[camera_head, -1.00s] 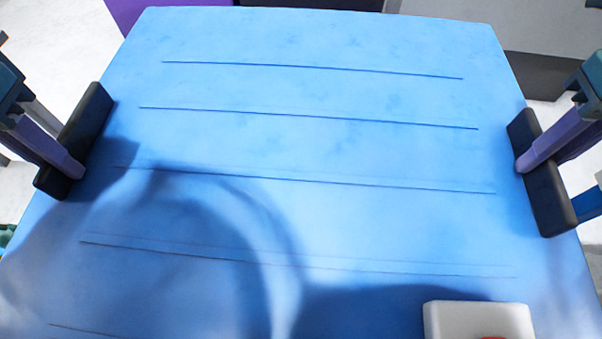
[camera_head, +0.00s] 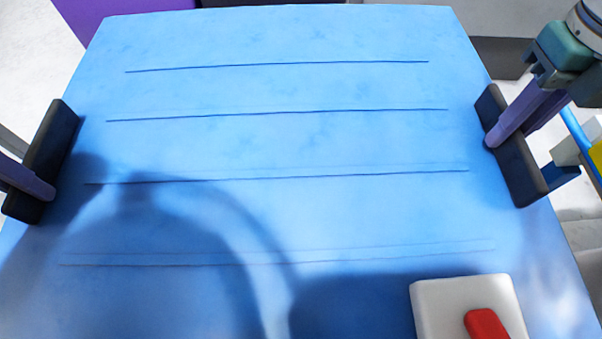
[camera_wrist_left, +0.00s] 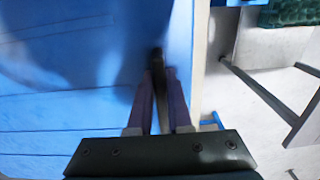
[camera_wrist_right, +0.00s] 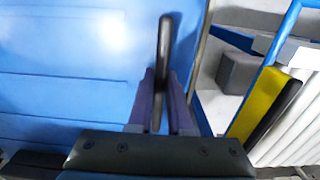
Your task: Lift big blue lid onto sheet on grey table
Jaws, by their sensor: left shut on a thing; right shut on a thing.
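The big blue lid (camera_head: 290,145) fills most of the head view, with several ridge lines across its top. A dark handle (camera_head: 50,150) stands at its left edge and another dark handle (camera_head: 510,150) at its right edge. My left gripper (camera_head: 45,188) is shut on the left handle; in the left wrist view its fingers (camera_wrist_left: 160,95) pinch the handle. My right gripper (camera_head: 495,138) is shut on the right handle, also seen between the fingers (camera_wrist_right: 161,88) in the right wrist view. The sheet and the grey table cannot be made out under the lid.
A white block with a red piece (camera_head: 470,305) shows at the lid's near right. A purple object (camera_head: 85,15) lies beyond the far left. A yellow and black item (camera_wrist_right: 265,105) and a blue bar (camera_wrist_right: 283,30) stand right of the lid. Pale floor shows at the left.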

